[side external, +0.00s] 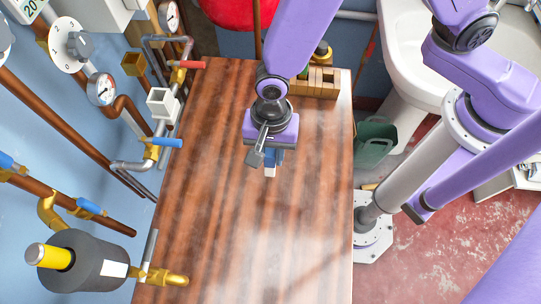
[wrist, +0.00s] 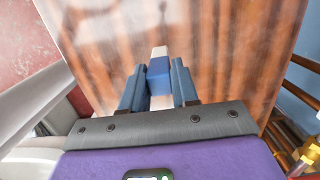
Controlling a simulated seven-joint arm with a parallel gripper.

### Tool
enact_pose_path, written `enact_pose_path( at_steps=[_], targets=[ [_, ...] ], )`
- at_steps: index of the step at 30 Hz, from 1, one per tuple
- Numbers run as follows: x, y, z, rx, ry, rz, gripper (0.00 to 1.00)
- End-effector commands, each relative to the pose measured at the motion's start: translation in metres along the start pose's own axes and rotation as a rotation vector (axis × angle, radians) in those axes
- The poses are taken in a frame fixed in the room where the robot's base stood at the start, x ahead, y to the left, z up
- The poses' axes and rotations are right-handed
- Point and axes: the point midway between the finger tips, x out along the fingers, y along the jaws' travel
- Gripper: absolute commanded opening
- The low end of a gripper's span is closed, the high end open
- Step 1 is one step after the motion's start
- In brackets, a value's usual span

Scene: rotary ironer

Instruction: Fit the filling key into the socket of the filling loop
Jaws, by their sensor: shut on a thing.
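My gripper (side external: 268,156) hangs over the middle of the wooden table top, pointing down. In the wrist view my gripper (wrist: 158,72) is shut on a small blue and white piece, which I take as the filling key (wrist: 159,66). The key (side external: 269,171) shows its white end below the fingers in the side view, apart from the pipework. A white box-shaped fitting (side external: 162,103) sits on the grey pipes at the left, between a red and a blue lever; it looks like the socket of the filling loop.
Pipes, gauges and valves line the blue wall along the table's left edge, with a dark grey cylinder (side external: 82,262) at the front left. A wooden block rack (side external: 318,84) stands at the back right. The table (side external: 225,230) is otherwise clear.

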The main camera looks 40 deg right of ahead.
Motion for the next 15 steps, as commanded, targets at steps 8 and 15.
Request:
enact_pose_path(
  at_steps=[8,15],
  targets=[
    [0.028,0.001,-0.004,0.001,0.001,0.002,0.0],
    [0.029,0.001,-0.003,0.0,0.0,0.0,0.0]
  ],
)
